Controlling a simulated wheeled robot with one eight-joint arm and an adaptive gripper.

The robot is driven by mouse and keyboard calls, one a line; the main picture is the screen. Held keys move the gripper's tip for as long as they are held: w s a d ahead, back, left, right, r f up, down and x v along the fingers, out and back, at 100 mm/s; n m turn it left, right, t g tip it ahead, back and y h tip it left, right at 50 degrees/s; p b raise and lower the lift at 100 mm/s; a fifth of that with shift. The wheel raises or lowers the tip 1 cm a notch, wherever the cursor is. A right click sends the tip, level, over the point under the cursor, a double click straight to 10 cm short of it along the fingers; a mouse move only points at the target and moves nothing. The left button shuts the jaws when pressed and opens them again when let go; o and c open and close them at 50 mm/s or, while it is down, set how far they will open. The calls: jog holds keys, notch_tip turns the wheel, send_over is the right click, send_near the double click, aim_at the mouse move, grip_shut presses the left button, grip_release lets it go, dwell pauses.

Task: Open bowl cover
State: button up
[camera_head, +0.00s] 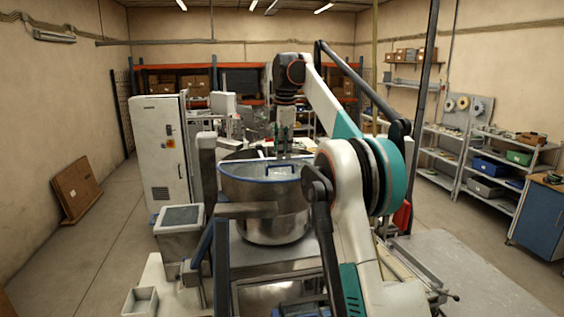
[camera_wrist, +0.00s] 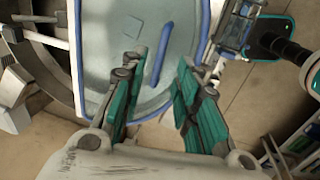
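A large shiny metal bowl (camera_head: 275,222) stands in the middle of the head view. Its cover (camera_head: 240,170) is a pale, see-through panel with a blue edge, lying across the top of the bowl. A blue bar handle (camera_head: 282,168) shows on it. In the wrist view the cover (camera_wrist: 115,50) fills the upper middle, and the blue handle (camera_wrist: 160,58) runs nearly upright in the picture. My gripper (camera_head: 284,148) points down over the cover. In the wrist view my gripper (camera_wrist: 160,68) is open and empty, its teal fingers on either side of the handle. Contact cannot be told.
A white cabinet (camera_head: 160,150) stands left of the bowl, with a small grey-topped box (camera_head: 180,217) before it. Shelves (camera_head: 485,165) line the right wall. A brown board (camera_head: 75,190) leans at the left wall. The floor at left is clear.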

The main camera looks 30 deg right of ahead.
aim_at(282, 166)
jog(key=shift+w+d+f, duration=0.1)
jog(key=shift+w+f, duration=0.1)
jog(key=shift+f, duration=0.85)
jog(key=shift+w+f, duration=0.2)
jog(key=shift+f, duration=0.8)
grip_shut()
